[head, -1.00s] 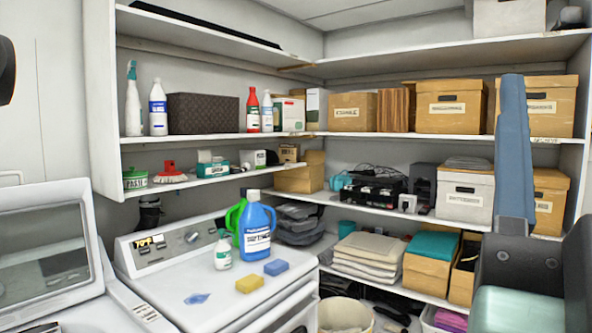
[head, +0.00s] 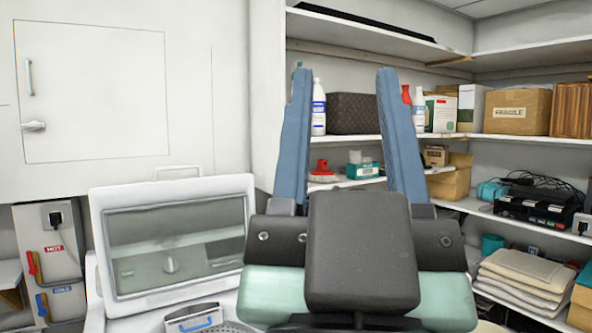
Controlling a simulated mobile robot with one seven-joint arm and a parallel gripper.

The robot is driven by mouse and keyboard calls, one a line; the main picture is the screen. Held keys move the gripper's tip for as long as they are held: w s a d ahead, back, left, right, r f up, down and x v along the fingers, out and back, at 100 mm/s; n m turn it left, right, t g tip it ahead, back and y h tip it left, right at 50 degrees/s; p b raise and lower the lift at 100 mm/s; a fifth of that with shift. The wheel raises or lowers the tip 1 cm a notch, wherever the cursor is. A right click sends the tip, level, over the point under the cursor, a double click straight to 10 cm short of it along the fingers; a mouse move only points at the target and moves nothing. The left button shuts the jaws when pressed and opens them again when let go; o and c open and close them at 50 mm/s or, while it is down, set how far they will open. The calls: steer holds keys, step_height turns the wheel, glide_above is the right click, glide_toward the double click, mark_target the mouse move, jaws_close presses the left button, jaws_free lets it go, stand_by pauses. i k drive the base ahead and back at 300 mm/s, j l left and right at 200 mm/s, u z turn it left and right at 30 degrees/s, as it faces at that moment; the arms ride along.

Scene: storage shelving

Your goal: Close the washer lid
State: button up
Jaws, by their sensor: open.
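The washer lid (head: 175,245) stands raised at the lower left in the head view. It has a white frame around a dark glass panel. Part of the washer's open top (head: 200,318) shows below it at the bottom edge. My gripper (head: 343,85) is in front of the camera, right of the lid. Its two blue fingers point up and stand wide apart with nothing between them. It appears apart from the lid. My gripper hides the dryer and the items on its top.
Shelves (head: 540,140) with boxes and bottles fill the right side. A white wall cabinet (head: 95,90) is behind and above the lid. Hot and cold valves (head: 50,265) are at the far left. Folded cloths (head: 525,275) lie on a lower shelf at right.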

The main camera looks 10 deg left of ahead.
mark_target(104, 201)
steer(key=j+u, duration=0.55)
steer(key=j, duration=0.15)
steer(key=j+z, duration=0.15)
steer(key=j, duration=0.35)
steer(key=k+j+z, duration=0.15)
steer(key=j, duration=0.35)
steer(key=i+j+u, duration=0.1)
steer(key=i, duration=0.45)
steer(key=i+j, duration=0.25)
steer(key=i, duration=0.3)
steer(key=i+j+u, duration=0.15)
steer(key=i, duration=0.35)
